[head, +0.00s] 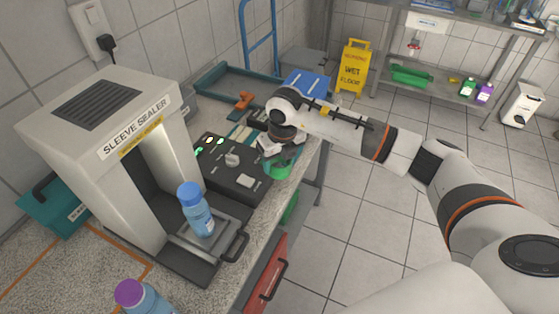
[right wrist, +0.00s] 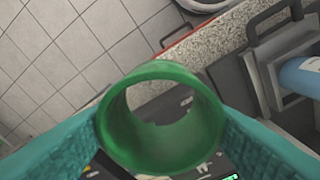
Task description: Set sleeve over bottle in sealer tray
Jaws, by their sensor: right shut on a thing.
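The blue bottle (head: 197,213) with a blue cap stands upright in the sealer tray (head: 225,243) in front of the sleeve sealer (head: 172,157). Part of the bottle (right wrist: 303,76) shows at the right edge of the right wrist view. My right gripper (head: 279,155) is shut on a green sleeve (head: 280,171), an open ring. In the right wrist view the sleeve (right wrist: 162,118) sits between the two teal fingers, its opening facing the camera. The sleeve is apart from the bottle, beyond it and to its right in the head view. My left gripper is not in view.
The control box (head: 232,172) with lit green buttons lies between sealer and gripper. The tray handle (head: 237,246) juts toward the counter edge. A purple-capped bottle (head: 140,297) stands at the near left. A blue-lidded box (head: 306,82) and teal tray (head: 236,82) are behind.

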